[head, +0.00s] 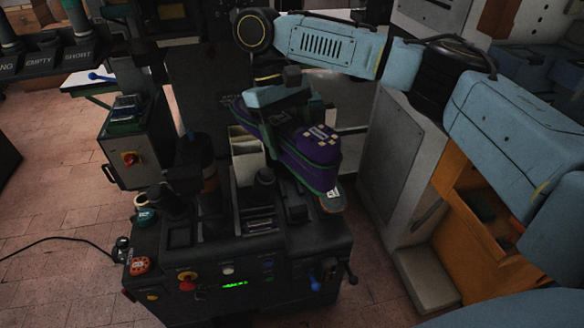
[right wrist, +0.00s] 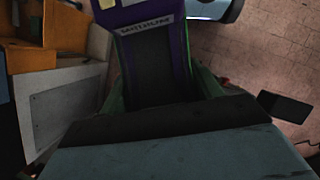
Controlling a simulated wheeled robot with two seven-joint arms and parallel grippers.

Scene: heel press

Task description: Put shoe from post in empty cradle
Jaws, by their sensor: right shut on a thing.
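A purple shoe (head: 308,152) with a green edge and pale square patches on top is in the head view, above the right part of the dark press machine (head: 240,245). My right gripper (head: 283,105) is shut on the shoe. In the right wrist view the purple shoe (right wrist: 155,55) fills the top middle, with a dark inner panel and a label. Whether the shoe touches the machine below it is hard to tell. A pale upright box-like holder (head: 246,155) stands just left of the shoe. I cannot make out which part is the empty cradle. My left gripper is not visible.
A rack at upper left carries signs, one reading EMPTY (head: 40,62) and one SHORT (head: 78,57). A control box (head: 137,145) with a red knob stands left of the press. A grey cabinet (head: 385,185) and an orange shelf (head: 470,215) stand close on the right.

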